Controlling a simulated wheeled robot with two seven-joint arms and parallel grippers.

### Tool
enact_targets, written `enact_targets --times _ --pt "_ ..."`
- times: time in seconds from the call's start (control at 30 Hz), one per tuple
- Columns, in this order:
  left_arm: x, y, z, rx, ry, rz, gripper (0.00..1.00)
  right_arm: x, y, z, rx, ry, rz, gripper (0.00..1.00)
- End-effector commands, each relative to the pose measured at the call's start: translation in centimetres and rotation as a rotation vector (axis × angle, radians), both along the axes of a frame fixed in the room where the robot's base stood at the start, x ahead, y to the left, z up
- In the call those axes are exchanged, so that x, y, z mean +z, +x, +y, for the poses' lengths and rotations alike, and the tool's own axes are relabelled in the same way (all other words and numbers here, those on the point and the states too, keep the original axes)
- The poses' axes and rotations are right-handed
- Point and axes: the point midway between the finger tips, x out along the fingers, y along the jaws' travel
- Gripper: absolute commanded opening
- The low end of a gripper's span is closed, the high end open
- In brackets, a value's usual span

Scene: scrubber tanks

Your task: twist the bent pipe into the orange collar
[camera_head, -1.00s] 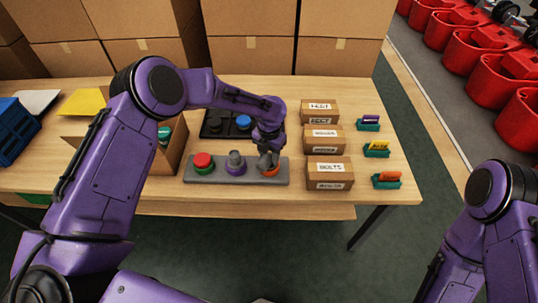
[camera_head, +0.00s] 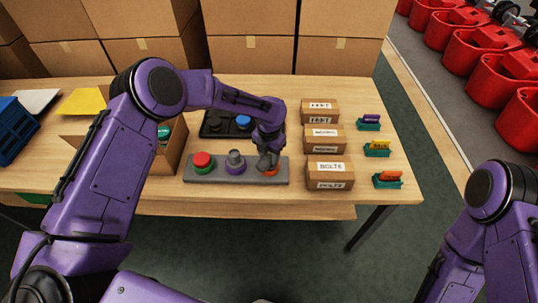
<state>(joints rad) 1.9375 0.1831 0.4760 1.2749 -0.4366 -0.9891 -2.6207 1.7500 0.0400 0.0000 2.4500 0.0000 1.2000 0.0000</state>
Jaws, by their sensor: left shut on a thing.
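The orange collar (camera_head: 273,173) sits at the right end of a grey base plate (camera_head: 210,176) on the table. My left gripper (camera_head: 267,163) is directly above it, pointing down, shut on the bent pipe. The pipe is mostly hidden by the fingers, and I cannot tell how deep it sits in the collar. On the same plate, a purple collar (camera_head: 236,169) holds a grey pipe piece, and a green collar (camera_head: 203,169) has a red cap (camera_head: 202,159). My right arm shows at the lower right; its gripper is out of the picture.
Labelled cardboard boxes (camera_head: 329,174) stand just right of the plate, with small coloured cards in green holders (camera_head: 387,181) beyond. A black tray (camera_head: 218,127) with a blue round part (camera_head: 243,122) lies behind. An open carton (camera_head: 172,153) stands left, partly behind my left arm.

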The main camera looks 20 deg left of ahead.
Motion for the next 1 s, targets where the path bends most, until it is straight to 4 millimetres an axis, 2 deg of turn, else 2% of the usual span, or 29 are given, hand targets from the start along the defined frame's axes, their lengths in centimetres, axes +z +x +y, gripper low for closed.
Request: enact_targets --times 0.03,0.07,0.27,0.3,0.37,0.4,0.57,0.6,0.7,1.0 --pt "-0.13 0.02 -0.01 0.0 0.0 0.0 0.07 -0.11 0.0 0.0 0.0 0.0 0.0 1.0" --pt "-0.04 0.02 -0.02 0.0 0.0 -0.001 0.03 -0.04 0.0 0.0 0.0 0.0 0.0 1.0" --pt "0.0 0.03 -0.03 0.0 0.0 -0.001 0.02 -0.02 0.0 0.0 0.0 0.0 0.0 1.0" --pt "0.0 0.03 -0.03 0.0 0.0 -0.001 0.46 -0.02 0.0 0.0 0.0 0.0 0.0 1.0" --pt "0.01 0.03 -0.03 0.0 0.0 -0.001 0.65 -0.02 0.0 0.0 0.0 0.0 0.0 1.0" --pt "0.0 0.03 -0.03 0.0 0.0 -0.001 0.69 -0.02 0.0 0.0 0.0 0.0 0.0 1.0" --pt "-0.02 0.02 -0.02 0.0 0.0 0.0 0.69 -0.02 0.0 0.0 0.0 0.0 0.0 1.0" --pt "-0.05 0.0 -0.01 0.0 0.0 0.0 0.72 -0.03 0.0 0.0 0.0 0.0 0.0 1.0" --pt "-0.05 -0.01 -0.01 0.0 0.0 0.0 1.0 -0.03 0.0 0.0 0.0 0.0 0.0 1.0" --pt "-0.05 -0.01 0.0 0.0 0.0 0.0 1.0 -0.03 0.0 0.0 0.0 0.0 0.0 1.0"
